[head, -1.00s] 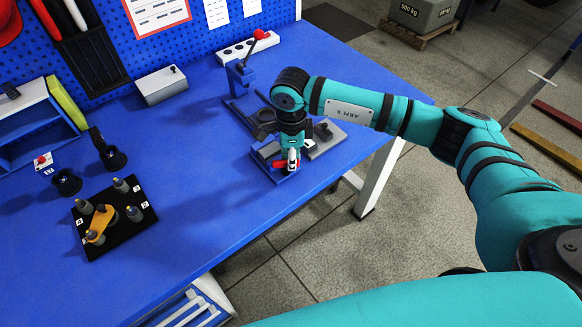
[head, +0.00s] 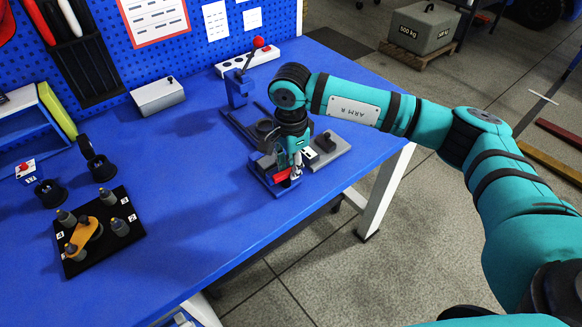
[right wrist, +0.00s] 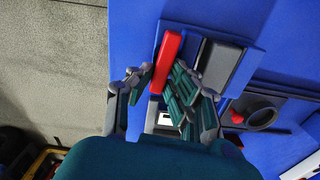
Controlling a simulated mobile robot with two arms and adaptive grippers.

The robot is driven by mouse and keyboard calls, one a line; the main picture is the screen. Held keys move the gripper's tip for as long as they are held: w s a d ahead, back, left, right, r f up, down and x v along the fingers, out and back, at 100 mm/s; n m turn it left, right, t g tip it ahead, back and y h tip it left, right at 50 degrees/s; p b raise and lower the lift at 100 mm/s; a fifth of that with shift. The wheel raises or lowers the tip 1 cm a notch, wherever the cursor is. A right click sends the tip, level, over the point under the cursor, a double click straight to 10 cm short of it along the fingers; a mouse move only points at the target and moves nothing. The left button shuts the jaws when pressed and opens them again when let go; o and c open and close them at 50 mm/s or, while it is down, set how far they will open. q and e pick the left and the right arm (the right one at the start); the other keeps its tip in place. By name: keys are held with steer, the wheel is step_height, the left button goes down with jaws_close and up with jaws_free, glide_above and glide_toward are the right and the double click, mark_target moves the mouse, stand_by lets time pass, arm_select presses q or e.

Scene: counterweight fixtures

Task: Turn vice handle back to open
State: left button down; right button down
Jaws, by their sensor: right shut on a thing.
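The vice has a blue base (head: 258,172) and stands near the front edge of the blue bench. Its red handle (head: 281,175) lies at a slant under my right gripper (head: 292,174), which points down from above. In the right wrist view the red handle (right wrist: 168,52) lies between the fingers of the right gripper (right wrist: 162,78), which is shut on it. The vice's grey part (right wrist: 219,65) shows beside the handle there. The wrist and fingers hide part of the vice in the head view. My left gripper is not in view.
A blue lever stand (head: 238,88) with a red knob stands behind the vice. A grey plate (head: 330,150) lies right of the gripper. A black peg board (head: 122,238) with several pegs is at the left. The bench middle is clear.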

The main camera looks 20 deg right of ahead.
steer(key=c, duration=1.3)
jaws_free()
steer(key=shift+r, duration=0.1)
step_height(320, 180, up, 12)
steer(key=shift+f, duration=0.1)
